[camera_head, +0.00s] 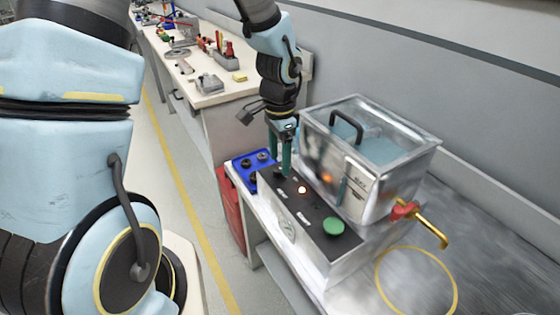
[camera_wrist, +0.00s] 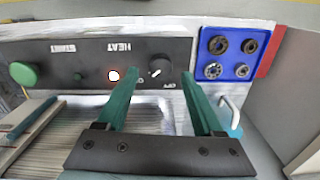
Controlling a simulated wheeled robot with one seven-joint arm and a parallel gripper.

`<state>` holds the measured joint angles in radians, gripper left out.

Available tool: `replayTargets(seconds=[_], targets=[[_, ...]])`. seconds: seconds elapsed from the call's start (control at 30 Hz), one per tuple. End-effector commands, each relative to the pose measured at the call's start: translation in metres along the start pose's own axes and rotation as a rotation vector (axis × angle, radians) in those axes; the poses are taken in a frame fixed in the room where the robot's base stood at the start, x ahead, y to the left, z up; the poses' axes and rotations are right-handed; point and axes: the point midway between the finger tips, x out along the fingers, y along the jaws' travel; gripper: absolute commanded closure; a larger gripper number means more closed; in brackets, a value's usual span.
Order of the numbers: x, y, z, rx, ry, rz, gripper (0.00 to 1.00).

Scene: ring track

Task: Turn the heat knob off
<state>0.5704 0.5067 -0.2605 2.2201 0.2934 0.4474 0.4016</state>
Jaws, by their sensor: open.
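The heat knob (camera_wrist: 158,67) is a small black dial with a white mark on the dark control panel (camera_wrist: 53,50), beside an upside-down OFF label. Its exact setting is hard to read. In the head view, my gripper (camera_head: 281,165) points down at the panel's far left end, and the fingers largely hide the knob. Contact with the knob cannot be told.
A clear-lidded metal tank (camera_head: 370,150) stands right behind the panel, close to my gripper. A green start button (camera_head: 333,226) is at the panel's near end. A blue tray (camera_wrist: 228,54) with several dark round parts lies beside the panel. A brass tap (camera_head: 428,222) sticks out from the tank.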

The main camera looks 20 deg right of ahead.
Motion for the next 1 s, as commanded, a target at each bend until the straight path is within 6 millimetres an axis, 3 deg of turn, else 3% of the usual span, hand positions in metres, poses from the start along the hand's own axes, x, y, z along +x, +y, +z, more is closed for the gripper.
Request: replayTargets(seconds=[0.2, 0.5, 1.0], targets=[[0.018, 0.000, 0.000, 0.000, 0.000, 0.000, 0.31], [0.021, -0.001, 0.000, -0.001, 0.001, -0.001, 0.31], [0.020, -0.001, 0.000, -0.001, 0.001, -0.001, 0.86]])
